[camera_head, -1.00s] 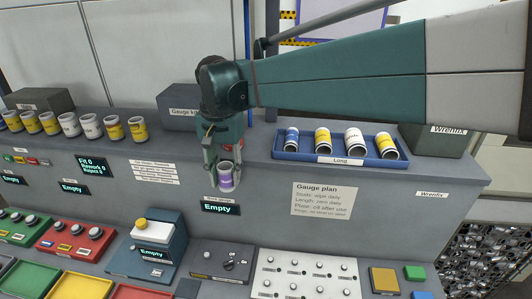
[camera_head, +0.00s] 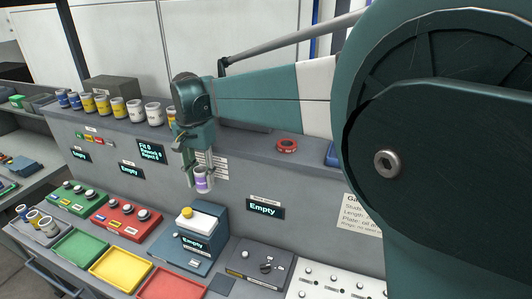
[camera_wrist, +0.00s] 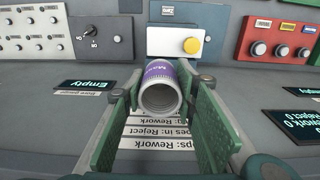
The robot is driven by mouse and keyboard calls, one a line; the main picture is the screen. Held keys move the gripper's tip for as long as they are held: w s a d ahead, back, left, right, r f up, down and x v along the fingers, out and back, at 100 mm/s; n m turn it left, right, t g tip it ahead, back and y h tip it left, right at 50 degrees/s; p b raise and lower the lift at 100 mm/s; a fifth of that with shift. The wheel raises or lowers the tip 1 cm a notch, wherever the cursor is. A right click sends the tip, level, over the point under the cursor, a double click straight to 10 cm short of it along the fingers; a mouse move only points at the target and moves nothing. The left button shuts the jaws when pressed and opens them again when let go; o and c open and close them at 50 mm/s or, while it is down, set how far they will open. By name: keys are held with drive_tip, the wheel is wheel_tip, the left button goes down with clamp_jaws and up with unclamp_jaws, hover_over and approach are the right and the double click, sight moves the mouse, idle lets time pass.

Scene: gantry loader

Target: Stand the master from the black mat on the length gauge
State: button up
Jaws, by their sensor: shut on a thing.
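The master (camera_head: 203,180), a purple and white cylinder, hangs upright in my gripper (camera_head: 200,172), in front of the bench's upright panel and clear of the bench top. In the wrist view the master (camera_wrist: 160,72) sits between the two green fingers of my gripper (camera_wrist: 163,88), its open end facing the camera.
Green (camera_head: 81,249), yellow (camera_head: 121,268) and red (camera_head: 172,284) trays line the front. Red (camera_head: 127,217) and green (camera_head: 80,196) button boxes stand behind. A knob panel (camera_head: 250,266) is to the right. Several cans stand along the upper ledge, near my arm.

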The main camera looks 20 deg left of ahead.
drive_tip(key=s+a+f+n+p, duration=0.1)
drive_tip(key=a+f+n+p, duration=0.1)
drive_tip(key=a+f+n, duration=0.65)
drive_tip(key=n+p, duration=0.6)
drive_tip(key=n, duration=0.3)
hover_over(175, 235)
wheel_tip(175, 235, down, 13)
drive_tip(key=shift+r, duration=0.2)
drive_tip(key=shift+w+f, duration=0.1)
drive_tip(key=shift+f, duration=0.2)
drive_tip(key=shift+f+b, duration=0.4)
drive_tip(key=shift+f, duration=2.15)
drive_tip(key=shift+f+b, duration=0.6)
drive_tip(key=shift+f, duration=0.1)
drive_tip(key=shift+f, duration=0.25)
drive_tip(key=o, duration=1.1)
drive_tip(key=shift+o, duration=0.2)
